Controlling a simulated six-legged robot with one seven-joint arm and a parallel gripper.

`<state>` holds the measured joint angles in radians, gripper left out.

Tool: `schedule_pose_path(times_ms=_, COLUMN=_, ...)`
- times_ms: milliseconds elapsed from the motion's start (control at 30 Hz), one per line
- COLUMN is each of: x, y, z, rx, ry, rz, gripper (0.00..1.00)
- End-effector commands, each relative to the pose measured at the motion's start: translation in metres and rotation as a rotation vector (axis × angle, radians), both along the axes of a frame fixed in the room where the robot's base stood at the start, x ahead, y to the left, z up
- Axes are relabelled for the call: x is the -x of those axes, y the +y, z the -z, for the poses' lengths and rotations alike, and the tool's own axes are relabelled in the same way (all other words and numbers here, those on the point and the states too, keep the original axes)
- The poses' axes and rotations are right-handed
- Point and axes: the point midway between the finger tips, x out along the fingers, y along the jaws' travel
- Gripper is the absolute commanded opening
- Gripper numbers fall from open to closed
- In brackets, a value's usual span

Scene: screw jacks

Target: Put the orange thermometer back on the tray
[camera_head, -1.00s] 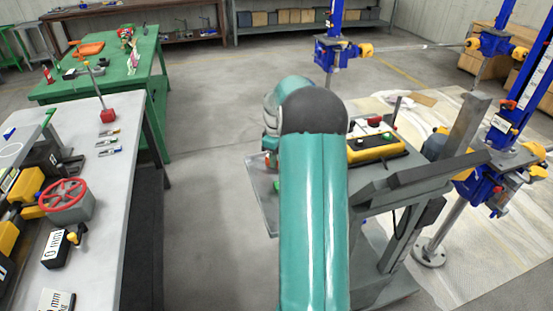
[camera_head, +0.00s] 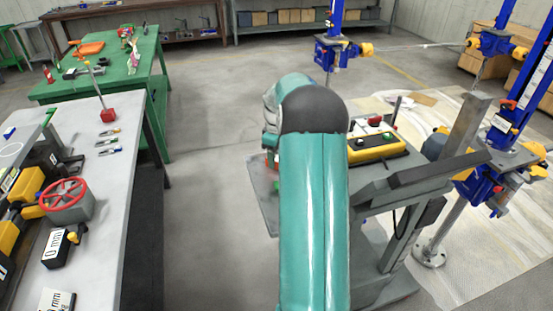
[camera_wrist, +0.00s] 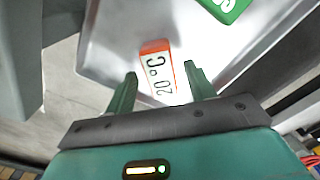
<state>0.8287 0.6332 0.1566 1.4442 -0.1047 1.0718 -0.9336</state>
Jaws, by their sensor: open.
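In the wrist view the orange thermometer (camera_wrist: 158,68) has an orange top and a white face marked 20 °C. It appears lying flat on the grey metal tray (camera_wrist: 105,30). My gripper (camera_wrist: 160,71) is open, with one green finger on each side of the thermometer's lower part. A gap shows on both sides. In the head view the tray (camera_head: 262,212) shows to the left of my arm, which hides the gripper and most of the tray.
A green object (camera_wrist: 226,8) lies on the tray beyond the thermometer. A grey stand with a yellow control box (camera_head: 377,149) is right of my arm. A grey workbench (camera_head: 122,190) stands at left. The floor between bench and tray is clear.

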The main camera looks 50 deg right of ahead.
Motion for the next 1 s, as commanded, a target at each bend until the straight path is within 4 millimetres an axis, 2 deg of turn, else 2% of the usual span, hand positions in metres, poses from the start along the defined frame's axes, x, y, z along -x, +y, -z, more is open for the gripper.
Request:
schedule_pose_path(times_ms=400, x=0.000, y=0.000, z=-0.086, rx=0.002, ry=-0.002, rz=0.000, gripper=0.54)
schedule_pose_path(times_ms=533, x=0.000, y=0.000, z=-0.102, rx=0.001, ry=-0.001, rz=0.000, gripper=0.54)
schedule_pose_path(times_ms=767, x=0.000, y=0.002, z=-0.108, rx=0.000, ry=0.000, rz=-0.001, gripper=0.54)
schedule_pose_path(times_ms=867, x=-0.003, y=0.015, z=-0.117, rx=0.011, ry=-0.008, rz=0.001, gripper=0.54)
schedule_pose_path(times_ms=967, x=-0.006, y=0.047, z=-0.135, rx=0.034, ry=-0.027, rz=0.008, gripper=0.54)
schedule_pose_path(times_ms=1000, x=-0.007, y=0.065, z=-0.145, rx=0.045, ry=-0.039, rz=0.013, gripper=0.54)
